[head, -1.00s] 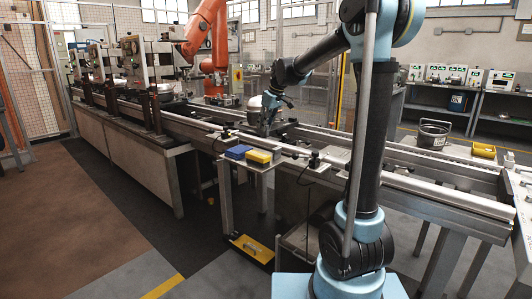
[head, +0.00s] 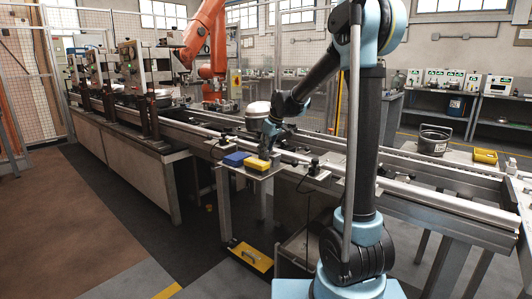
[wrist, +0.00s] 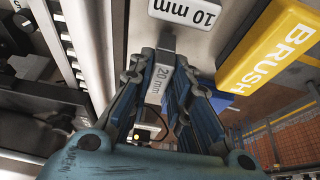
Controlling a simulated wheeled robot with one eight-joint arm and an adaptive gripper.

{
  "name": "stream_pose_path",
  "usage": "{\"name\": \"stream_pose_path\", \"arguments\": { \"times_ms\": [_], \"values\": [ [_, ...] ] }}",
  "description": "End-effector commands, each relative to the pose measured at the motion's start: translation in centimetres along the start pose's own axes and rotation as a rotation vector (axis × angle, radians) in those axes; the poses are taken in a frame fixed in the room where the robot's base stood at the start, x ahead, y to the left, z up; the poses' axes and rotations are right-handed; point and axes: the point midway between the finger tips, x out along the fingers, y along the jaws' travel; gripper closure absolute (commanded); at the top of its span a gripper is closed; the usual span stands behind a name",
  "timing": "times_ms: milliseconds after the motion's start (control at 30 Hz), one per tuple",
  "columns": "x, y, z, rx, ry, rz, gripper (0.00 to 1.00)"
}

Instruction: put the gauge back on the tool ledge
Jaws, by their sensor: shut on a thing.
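The gauge is a small grey block marked "20 mm" (wrist: 158,80), seen in the wrist view between the two fingers. My gripper (wrist: 163,68) is shut on it. In the head view my gripper (head: 266,150) is at the back edge of the tool ledge (head: 262,176), just behind the yellow block; the gauge is too small to make out there. The pale top of the ledge (wrist: 203,48) lies beyond the gauge in the wrist view. I cannot tell whether the gauge touches it.
A second block marked "10 mm" (wrist: 186,12) lies on the ledge. A yellow block marked "BRUSH" (wrist: 268,48) is to the right. A blue block (head: 236,159) sits left of the yellow one (head: 258,163) in the head view. The conveyor rail (head: 330,165) runs behind the ledge.

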Motion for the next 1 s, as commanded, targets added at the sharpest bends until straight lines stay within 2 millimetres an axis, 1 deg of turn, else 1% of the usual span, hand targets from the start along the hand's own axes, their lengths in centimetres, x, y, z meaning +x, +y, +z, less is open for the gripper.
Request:
{"name": "stream_pose_path", "arguments": {
  "times_ms": [100,367,400,467,500,833,933,1000],
  "values": [
    [0.6,0.0,0.2,0.000,0.000,0.000,1.00],
    [0.7,0.0,0.2,-0.001,0.000,0.000,1.00],
    [0.7,0.0,0.3,-0.001,0.000,0.000,0.77],
    [0.7,0.0,0.3,-0.001,0.000,0.000,0.64],
    [0.7,0.0,0.3,-0.001,0.000,0.000,0.62],
    [0.6,0.0,0.2,0.000,0.000,0.000,0.62],
    [-0.1,0.0,0.2,0.000,0.000,0.000,0.62],
    [-0.9,0.0,0.3,0.001,0.000,0.000,0.62]
  ]
}}
